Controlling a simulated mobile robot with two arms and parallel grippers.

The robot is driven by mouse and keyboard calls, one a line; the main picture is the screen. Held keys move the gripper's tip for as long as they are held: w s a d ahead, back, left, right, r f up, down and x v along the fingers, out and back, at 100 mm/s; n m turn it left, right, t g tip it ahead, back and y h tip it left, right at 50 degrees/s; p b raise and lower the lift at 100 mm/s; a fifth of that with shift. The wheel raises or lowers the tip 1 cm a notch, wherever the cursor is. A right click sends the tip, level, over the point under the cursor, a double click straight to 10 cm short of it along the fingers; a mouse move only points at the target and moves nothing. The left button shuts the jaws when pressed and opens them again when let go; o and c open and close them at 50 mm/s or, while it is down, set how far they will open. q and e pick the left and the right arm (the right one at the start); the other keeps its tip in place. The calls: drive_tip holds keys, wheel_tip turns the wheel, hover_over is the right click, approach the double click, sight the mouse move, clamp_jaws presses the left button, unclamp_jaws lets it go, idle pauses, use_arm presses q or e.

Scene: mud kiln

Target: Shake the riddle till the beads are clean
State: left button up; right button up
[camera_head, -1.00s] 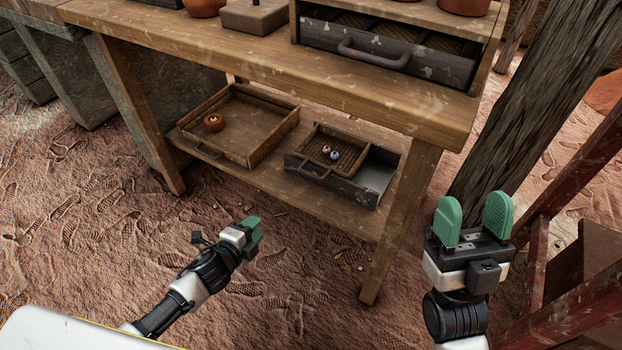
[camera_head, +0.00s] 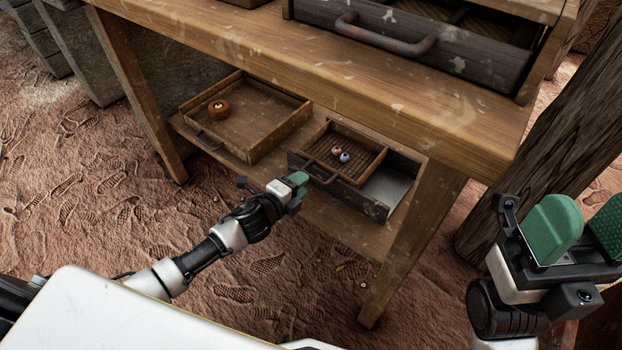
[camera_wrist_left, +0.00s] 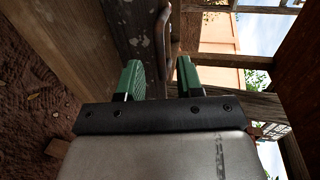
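The riddle (camera_head: 369,163), a small wooden tray with a slatted or meshed bottom, sits over the left part of a dark open box on the low shelf. Two small beads, a pinkish one (camera_head: 337,150) and a bluish-white one (camera_head: 344,157), lie in it. A handle (camera_head: 319,174) sticks out at the front. My left gripper (camera_head: 298,182) is just in front of this handle. In the left wrist view its green fingers are apart, with a curved handle (camera_wrist_left: 164,45) ahead between them; contact is not visible. My right gripper (camera_head: 582,228) is open and empty at the right.
A wider wooden tray (camera_head: 262,146) with an orange-brown round pot (camera_head: 219,108) stands left on the shelf. The workbench top (camera_head: 330,62) overhangs the shelf, with a dark drawer above. A bench leg (camera_head: 415,240) and a thick post (camera_head: 545,150) stand at right.

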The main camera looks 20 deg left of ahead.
use_arm(q)
drive_tip(key=b+x, duration=0.1)
drive_tip(key=x, duration=0.3)
drive_tip(key=shift+w+d+f, duration=0.15)
drive_tip(key=shift+w, duration=0.2)
clamp_jaws()
